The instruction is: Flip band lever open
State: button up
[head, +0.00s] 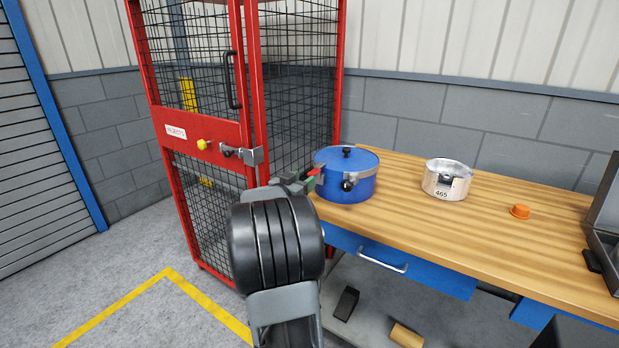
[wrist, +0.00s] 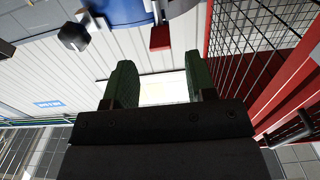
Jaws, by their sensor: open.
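A blue lidded drum (head: 345,188) stands at the left end of the workbench, with a metal band around its upper part and a black knob on top. The red-tipped band lever (head: 314,172) sits at the drum's left side. It also shows in the wrist view (wrist: 160,38), just beyond my fingertips and roughly in line with the gap between them. My gripper (head: 306,182) is beside the drum's left side. In the wrist view its green-padded fingers (wrist: 160,78) are apart with nothing between them. My wrist hides part of the bench corner in the head view.
The wooden workbench (head: 460,225) also bears a silver cylinder (head: 447,188) marked 465 and an orange cap (head: 520,212). A red mesh cage (head: 258,110) stands close behind and left of my gripper. A black band knob (wrist: 73,36) is near the drum in the wrist view.

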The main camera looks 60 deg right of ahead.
aim_at(310, 175)
jog(key=shift+d, duration=2.05)
jog(key=shift+c, duration=0.2)
jog(key=c, duration=0.9)
jog(key=shift+f+b, duration=0.1)
jog(key=shift+b, duration=0.2)
